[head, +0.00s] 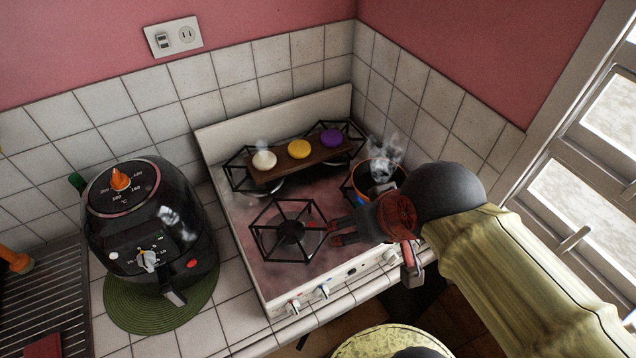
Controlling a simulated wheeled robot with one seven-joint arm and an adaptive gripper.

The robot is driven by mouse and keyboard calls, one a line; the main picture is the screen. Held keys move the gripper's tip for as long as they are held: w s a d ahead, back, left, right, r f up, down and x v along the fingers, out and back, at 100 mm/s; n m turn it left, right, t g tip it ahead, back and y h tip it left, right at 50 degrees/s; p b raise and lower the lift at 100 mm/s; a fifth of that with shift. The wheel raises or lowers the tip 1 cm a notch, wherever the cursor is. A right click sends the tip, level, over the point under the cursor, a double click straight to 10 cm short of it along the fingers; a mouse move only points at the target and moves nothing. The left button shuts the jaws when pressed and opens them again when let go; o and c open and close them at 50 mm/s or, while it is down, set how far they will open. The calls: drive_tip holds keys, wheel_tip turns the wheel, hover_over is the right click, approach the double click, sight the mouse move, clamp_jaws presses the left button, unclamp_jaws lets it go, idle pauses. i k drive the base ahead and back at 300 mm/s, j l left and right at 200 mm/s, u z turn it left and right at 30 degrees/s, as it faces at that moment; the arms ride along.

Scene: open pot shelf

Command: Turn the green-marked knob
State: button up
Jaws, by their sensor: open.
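The stove (275,275) has knobs along its front edge. One knob with a red mark (293,306) and one with a blue mark (323,291) are in plain view at the left end. Another pale knob (391,256) shows farther right, partly hidden by my gripper; I cannot tell its mark. No green mark is clear on any knob. My gripper (326,233) is open and empty, with its dark red fingers pointing left over the stove top, beside the front left burner grate (290,231). My wrist and arm hide part of the stove's right front.
A black air fryer (150,225) stands on a green round mat (125,315) left of the stove. A wooden board (272,174) with white, yellow and purple round pieces lies on the back grates. An orange-rimmed pot (362,180) steams at the right. A window is far right.

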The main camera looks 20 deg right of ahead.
sight(391, 256)
drive_tip(key=z, duration=0.75)
drive_tip(key=k+j+z, duration=0.2)
drive_tip(key=z, duration=0.2)
drive_tip(key=k+j+z, duration=0.2)
drive_tip(key=z, duration=0.2)
drive_tip(key=k+j+z, duration=0.25)
drive_tip(key=z, duration=0.2)
